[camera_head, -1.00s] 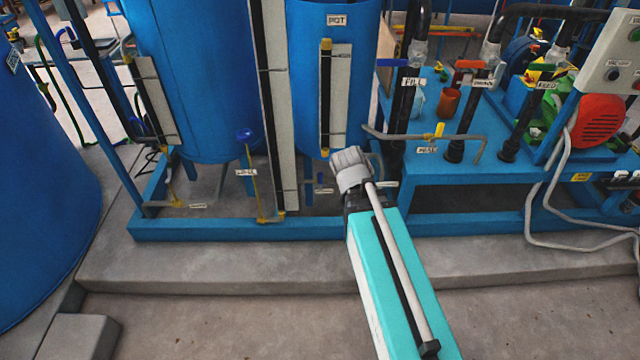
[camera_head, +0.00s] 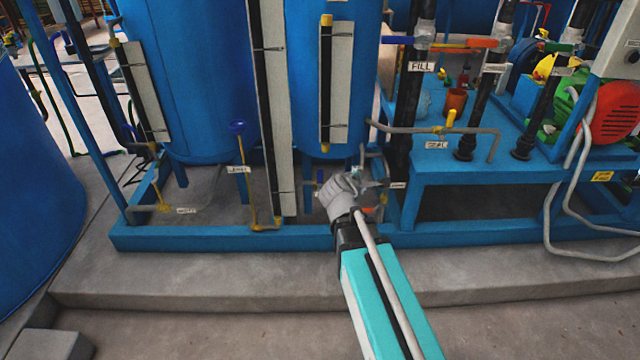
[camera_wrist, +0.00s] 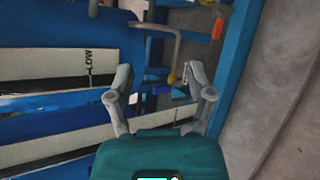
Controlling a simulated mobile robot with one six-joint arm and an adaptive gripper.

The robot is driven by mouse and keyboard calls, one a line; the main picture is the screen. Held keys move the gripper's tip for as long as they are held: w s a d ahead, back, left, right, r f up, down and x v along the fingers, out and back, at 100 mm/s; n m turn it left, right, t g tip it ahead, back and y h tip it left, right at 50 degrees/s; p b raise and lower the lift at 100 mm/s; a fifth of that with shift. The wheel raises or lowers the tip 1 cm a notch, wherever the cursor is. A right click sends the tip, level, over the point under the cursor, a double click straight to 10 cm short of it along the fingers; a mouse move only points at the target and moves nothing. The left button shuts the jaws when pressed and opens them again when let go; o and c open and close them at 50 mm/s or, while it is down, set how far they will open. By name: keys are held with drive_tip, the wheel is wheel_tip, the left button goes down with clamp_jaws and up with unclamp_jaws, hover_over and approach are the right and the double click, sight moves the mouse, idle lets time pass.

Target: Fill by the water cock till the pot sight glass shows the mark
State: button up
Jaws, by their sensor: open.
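The pot sight glass (camera_head: 325,80) is a dark tube with yellow ends beside a white board on the blue pot (camera_head: 305,40). Its liquid level is not readable here. A white board marked LOW (camera_wrist: 60,52) shows sideways in the wrist view. My gripper (camera_head: 345,188) is low in front of the small pipes under the pot; its fingertips are hard to make out in the head view. In the wrist view my gripper (camera_wrist: 163,82) is open, with a small blue handle (camera_wrist: 162,89) and a yellow fitting showing between its fingers. I cannot tell whether they touch, or which cock is the water cock.
A FILL label (camera_head: 420,66) hangs on a dark pipe at upper right. The blue base frame (camera_head: 220,236) and a concrete step (camera_head: 200,270) lie in front.

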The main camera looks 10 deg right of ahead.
drive_tip(key=w+a+f+n+t+b, duration=0.35)
drive_tip(key=f+n+b, duration=0.25)
drive_tip(key=n+b, duration=0.25)
drive_tip(key=n+t+y+b, duration=0.4)
drive_tip(key=n+y+b, duration=0.1)
drive_tip(key=n+b, duration=0.6)
approach(320, 173)
drive_tip(key=s, duration=0.3)
drive_tip(key=shift+a+r+m, duration=0.1)
drive_tip(key=shift+a+m, duration=0.1)
drive_tip(key=shift+m, duration=0.05)
drive_tip(key=shift+w, duration=0.2)
drive_tip(key=shift+w+d, duration=0.3)
drive_tip(key=shift+w, duration=1.9)
drive_tip(key=shift+w+d, duration=0.3)
drive_tip(key=shift+w, duration=1.95)
drive_tip(key=shift+w+d, duration=0.3)
drive_tip(key=shift+w, duration=1.9)
clamp_jaws()
